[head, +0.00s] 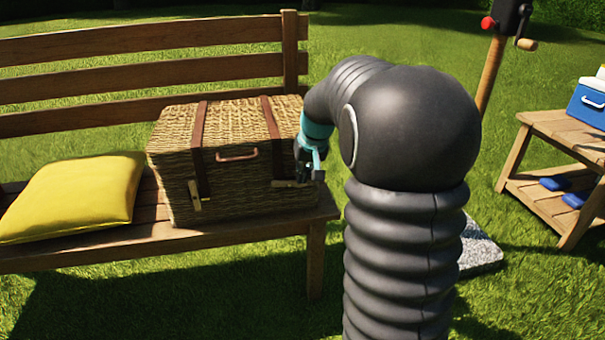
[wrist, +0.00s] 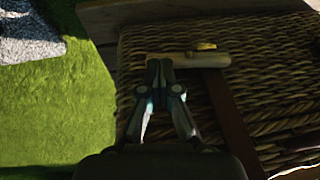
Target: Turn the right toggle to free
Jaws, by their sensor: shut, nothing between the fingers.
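The wicker hamper (head: 235,150) sits on the bench with its lid down. Its right toggle (head: 288,183) lies level, across the lower end of the right strap. In the wrist view this toggle (wrist: 190,60) is a pale wooden bar lying crosswise at the strap's end. My gripper (head: 311,173) is at the hamper's front right corner. In the wrist view my gripper (wrist: 160,66) is shut and empty, its tips at the toggle's left end. I cannot tell whether they touch it.
A yellow cushion (head: 75,195) lies left of the hamper on the bench (head: 150,245). A small brass-coloured piece (wrist: 206,46) shows beside the toggle. A wooden side table (head: 545,122) with a blue cooler (head: 588,106) stands far right. Grass is open in front of the bench.

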